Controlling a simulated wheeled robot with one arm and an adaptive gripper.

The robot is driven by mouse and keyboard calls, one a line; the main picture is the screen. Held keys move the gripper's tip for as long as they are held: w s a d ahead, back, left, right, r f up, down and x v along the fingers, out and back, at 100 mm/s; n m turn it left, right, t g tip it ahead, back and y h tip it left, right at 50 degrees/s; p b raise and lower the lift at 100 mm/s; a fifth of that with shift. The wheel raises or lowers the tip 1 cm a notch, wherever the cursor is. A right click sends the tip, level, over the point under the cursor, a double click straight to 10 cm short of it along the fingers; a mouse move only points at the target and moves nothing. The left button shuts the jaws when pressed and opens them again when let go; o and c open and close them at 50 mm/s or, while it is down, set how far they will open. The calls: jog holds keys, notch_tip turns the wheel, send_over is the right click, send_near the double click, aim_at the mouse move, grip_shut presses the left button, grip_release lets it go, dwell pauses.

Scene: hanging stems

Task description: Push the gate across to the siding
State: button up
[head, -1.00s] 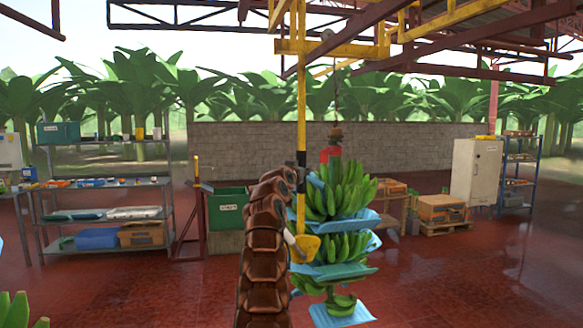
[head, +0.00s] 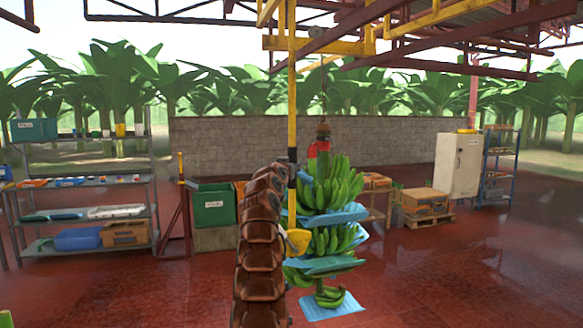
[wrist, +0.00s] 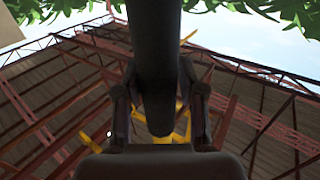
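The gate shows in the head view as an upright yellow-and-black pole (head: 291,90), hanging from the yellow overhead steelwork. My gripper (head: 291,178) is at the pole's dark lower part, mostly hidden by my brown arm. In the wrist view the dark pole (wrist: 155,50) runs between the two fingers of my gripper (wrist: 158,95), which sit close against its sides. A yellow piece (head: 298,242) shows beside my arm below the gripper. I cannot tell which overhead rail is the siding.
A banana bunch (head: 328,190) with blue sheets hangs just right of the pole. Shelves (head: 85,183) and a green bin (head: 213,208) stand left. A white cabinet (head: 458,165) and a crate on a pallet (head: 425,200) stand right. The red floor at front right is clear.

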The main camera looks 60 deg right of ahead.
jog(key=o, duration=0.4)
jog(key=shift+a+r, duration=0.15)
jog(key=shift+a, duration=0.05)
jog(key=shift+a, duration=0.25)
jog(key=shift+v, duration=5.6)
jog(key=shift+s+d, duration=0.1)
